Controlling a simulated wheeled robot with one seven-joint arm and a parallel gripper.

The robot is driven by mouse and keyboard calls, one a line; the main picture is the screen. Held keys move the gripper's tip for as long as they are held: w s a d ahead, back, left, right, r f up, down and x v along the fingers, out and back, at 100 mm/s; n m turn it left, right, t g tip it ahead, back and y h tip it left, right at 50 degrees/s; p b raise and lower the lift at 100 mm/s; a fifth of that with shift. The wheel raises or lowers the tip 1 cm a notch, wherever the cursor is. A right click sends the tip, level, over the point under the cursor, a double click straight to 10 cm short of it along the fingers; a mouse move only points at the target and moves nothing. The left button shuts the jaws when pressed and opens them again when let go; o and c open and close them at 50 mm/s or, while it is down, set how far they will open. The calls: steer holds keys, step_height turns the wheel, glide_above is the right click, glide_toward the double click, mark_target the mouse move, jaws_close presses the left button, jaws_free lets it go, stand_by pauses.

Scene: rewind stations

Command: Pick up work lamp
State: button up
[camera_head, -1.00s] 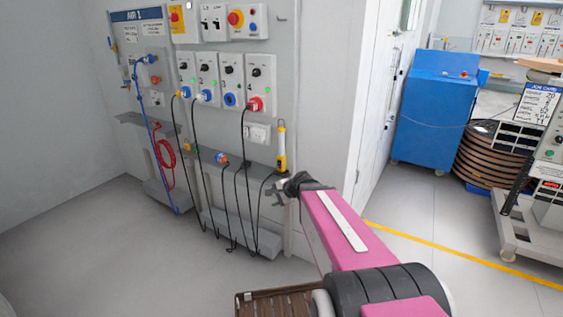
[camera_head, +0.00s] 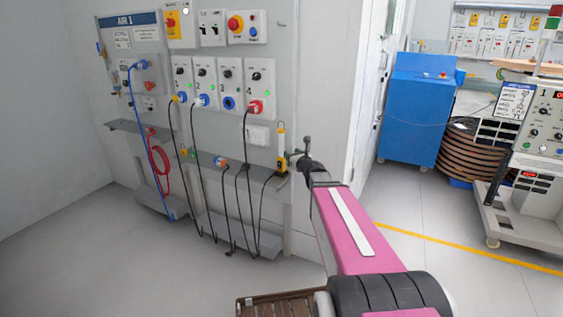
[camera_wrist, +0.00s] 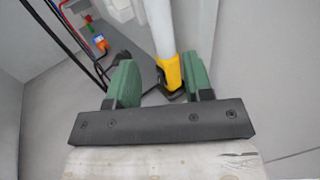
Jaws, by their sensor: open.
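The work lamp (camera_head: 281,148) is a slim upright stick with a pale upper part and a yellow lower part. It stands at the right end of the grey wall shelf (camera_head: 232,168) in the head view. In the wrist view the lamp (camera_wrist: 163,35) rises between and beyond two green finger pads. My gripper (camera_wrist: 160,80) is open, with the yellow part of the lamp (camera_wrist: 170,72) close to the right pad. I cannot tell whether they touch. In the head view my gripper (camera_head: 298,157) is beside the lamp's lower part, just to its right. The lamp's base is partly hidden.
Black cables (camera_head: 243,200) hang from the coloured plugs on the wall panel, close left of the lamp. An orange-and-blue connector (camera_head: 220,162) sits on the shelf. A white socket box (camera_head: 258,135) is behind the lamp. A wall corner (camera_head: 310,120) stands to the right.

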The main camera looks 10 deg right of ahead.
mark_target(283, 147)
steer(key=x, duration=0.9)
steer(key=shift+w+f, duration=0.1)
steer(key=shift+f, duration=0.05)
jaws_close()
